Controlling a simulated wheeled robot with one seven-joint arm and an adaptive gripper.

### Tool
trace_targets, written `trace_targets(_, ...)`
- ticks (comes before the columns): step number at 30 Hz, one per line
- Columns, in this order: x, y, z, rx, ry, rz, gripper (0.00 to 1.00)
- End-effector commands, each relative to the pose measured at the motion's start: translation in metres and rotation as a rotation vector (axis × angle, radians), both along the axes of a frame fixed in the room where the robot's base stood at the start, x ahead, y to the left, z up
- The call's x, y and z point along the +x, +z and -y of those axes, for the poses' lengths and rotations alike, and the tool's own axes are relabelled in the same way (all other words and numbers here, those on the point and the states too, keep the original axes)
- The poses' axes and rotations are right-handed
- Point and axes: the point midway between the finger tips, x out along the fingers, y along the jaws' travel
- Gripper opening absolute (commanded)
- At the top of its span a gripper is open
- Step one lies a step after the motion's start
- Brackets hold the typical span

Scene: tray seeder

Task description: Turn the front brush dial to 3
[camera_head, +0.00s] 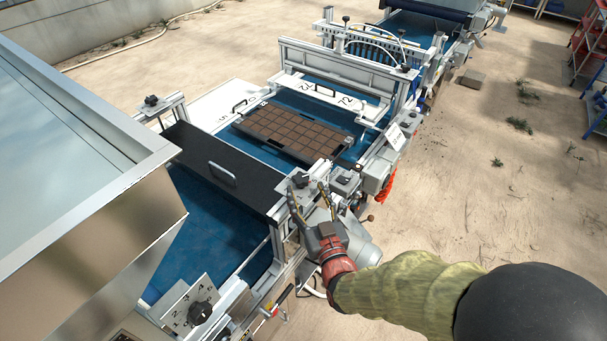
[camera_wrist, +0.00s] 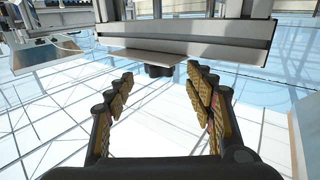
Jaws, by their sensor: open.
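My gripper (camera_head: 310,192) is open and empty beside the near side rail of the seeder, with its two fingers spread apart. In the wrist view the padded fingers (camera_wrist: 162,108) stand to the left and right of a gap. A black round knob (camera_wrist: 159,71) shows ahead of that gap, under a metal plate, apart from the fingers. A numbered dial plate (camera_head: 180,312) with a black knob (camera_head: 200,313) is at the lower left of the head view. Its pointer setting is too small to read. I cannot tell which knob is the front brush dial.
A dark seed tray (camera_head: 250,127) with brown cells lies on the blue belt (camera_head: 210,217). A black cover with a handle (camera_head: 222,174) spans the belt near my gripper. A large metal hopper (camera_head: 110,235) fills the left. Sandy floor (camera_head: 480,190) to the right is mostly clear.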

Motion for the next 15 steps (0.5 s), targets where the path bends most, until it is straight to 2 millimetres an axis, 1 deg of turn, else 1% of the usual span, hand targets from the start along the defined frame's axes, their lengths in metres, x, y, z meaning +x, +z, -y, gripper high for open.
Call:
trace_targets(1,0.009,-0.001,-0.002,0.000,-0.001,0.000,0.54)
trace_targets(3,0.020,-0.001,-0.005,0.000,-0.001,-0.001,0.54)
trace_targets(7,0.038,-0.001,-0.009,0.000,-0.001,-0.001,0.54)
trace_targets(10,0.048,-0.001,-0.012,-0.001,-0.001,-0.002,0.54)
trace_targets(15,0.056,0.000,-0.014,0.000,0.000,-0.001,0.54)
